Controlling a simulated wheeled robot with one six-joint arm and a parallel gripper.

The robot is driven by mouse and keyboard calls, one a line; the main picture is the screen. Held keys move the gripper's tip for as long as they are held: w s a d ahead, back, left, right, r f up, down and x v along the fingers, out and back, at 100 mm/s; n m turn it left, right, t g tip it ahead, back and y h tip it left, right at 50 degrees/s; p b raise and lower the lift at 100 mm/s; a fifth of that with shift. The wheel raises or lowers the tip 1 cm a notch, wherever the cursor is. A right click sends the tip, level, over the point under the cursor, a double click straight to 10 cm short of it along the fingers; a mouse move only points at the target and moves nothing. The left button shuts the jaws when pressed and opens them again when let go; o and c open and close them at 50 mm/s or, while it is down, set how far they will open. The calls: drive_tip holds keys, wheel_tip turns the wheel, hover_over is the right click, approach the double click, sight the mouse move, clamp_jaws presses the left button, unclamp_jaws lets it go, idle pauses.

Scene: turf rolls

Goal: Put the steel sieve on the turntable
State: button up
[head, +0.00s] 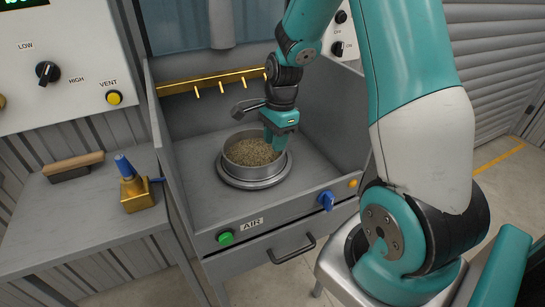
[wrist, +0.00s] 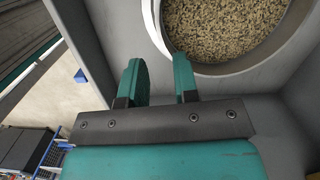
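The steel sieve (head: 246,169), a round metal ring with tan grain inside, sits upright on the grey round turntable (head: 233,181) in the booth. My gripper (head: 273,142) points down at the sieve's right rear rim in the head view. In the wrist view, the sieve (wrist: 158,22) fills the top right, cut off by the frame. My gripper (wrist: 162,72) shows its two teal fingers apart there, with a gap between them and nothing visibly clamped. The right finger overlaps the rim in the picture. Whether it touches the rim, I cannot tell.
Booth walls (head: 183,135) stand around the turntable, with a brass nozzle bar (head: 210,82) and a grey lever nozzle (head: 247,105) behind. A brass block with a blue knob (head: 137,195) and a wooden brush (head: 74,164) lie on the left bench. The booth floor in front is clear.

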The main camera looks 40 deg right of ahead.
drive_tip(key=s+a+r+n, duration=0.3)
drive_tip(key=a+r+n, duration=0.6)
drive_tip(key=a, duration=0.1)
drive_tip(key=s+a+r+n+y, duration=0.1)
drive_tip(key=s+a+r+n, duration=0.2)
drive_tip(key=s+a+n, duration=0.4)
drive_tip(key=s+a+r+n+y, duration=0.1)
drive_tip(key=s+a+r+n, duration=0.2)
drive_tip(key=s+a+n, duration=0.4)
drive_tip(key=s+n, duration=0.2)
drive_tip(key=n, duration=0.2)
drive_tip(key=shift+a+r+y, duration=0.25)
drive_tip(key=shift+a+y, duration=0.05)
drive_tip(key=shift+y, duration=0.1)
drive_tip(key=shift+d, duration=0.1)
